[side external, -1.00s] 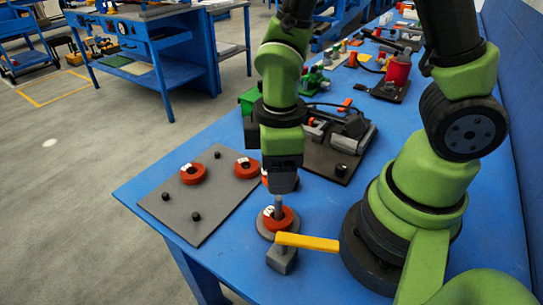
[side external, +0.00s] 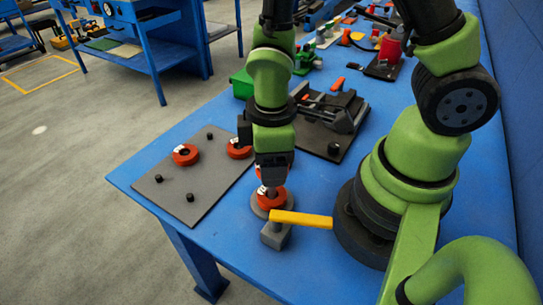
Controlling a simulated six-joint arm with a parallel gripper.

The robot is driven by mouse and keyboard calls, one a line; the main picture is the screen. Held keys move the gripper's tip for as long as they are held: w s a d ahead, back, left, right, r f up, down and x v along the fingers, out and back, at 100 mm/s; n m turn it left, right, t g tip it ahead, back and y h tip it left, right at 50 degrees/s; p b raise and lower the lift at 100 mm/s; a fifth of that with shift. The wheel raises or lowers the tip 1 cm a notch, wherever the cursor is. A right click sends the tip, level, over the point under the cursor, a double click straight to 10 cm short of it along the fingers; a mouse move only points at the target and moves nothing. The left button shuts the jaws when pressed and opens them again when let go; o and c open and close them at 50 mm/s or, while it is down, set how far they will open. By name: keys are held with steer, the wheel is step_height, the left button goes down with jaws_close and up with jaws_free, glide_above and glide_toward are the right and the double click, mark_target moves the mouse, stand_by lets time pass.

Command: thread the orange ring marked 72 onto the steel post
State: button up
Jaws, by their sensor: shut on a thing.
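My gripper (side external: 272,178) points straight down over the steel post's round grey base (side external: 257,209). It is shut on an orange ring (side external: 259,171), of which only a small edge with a pale label shows beside the jaws. The number on it is too small to read. Another orange ring (side external: 271,201) lies flat on the base, just below the jaws. The steel post is hidden behind the gripper, so I cannot tell whether the held ring is around it.
A grey panel (side external: 205,205) at left has short black pegs and two orange rings (side external: 185,154) (side external: 239,150). A grey block with a yellow handle (side external: 300,219) stands close in front of the base. A dark fixture board (side external: 322,140) lies behind.

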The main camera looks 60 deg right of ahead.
steer(key=shift+f, duration=0.15)
steer(key=shift+f, duration=1.1)
steer(key=shift+f, duration=0.2)
stand_by(0.3)
steer(key=shift+f, duration=0.8)
steer(key=shift+f, duration=0.75)
stand_by(0.6)
steer(key=o, duration=1.2)
steer(key=shift+r, duration=5.2)
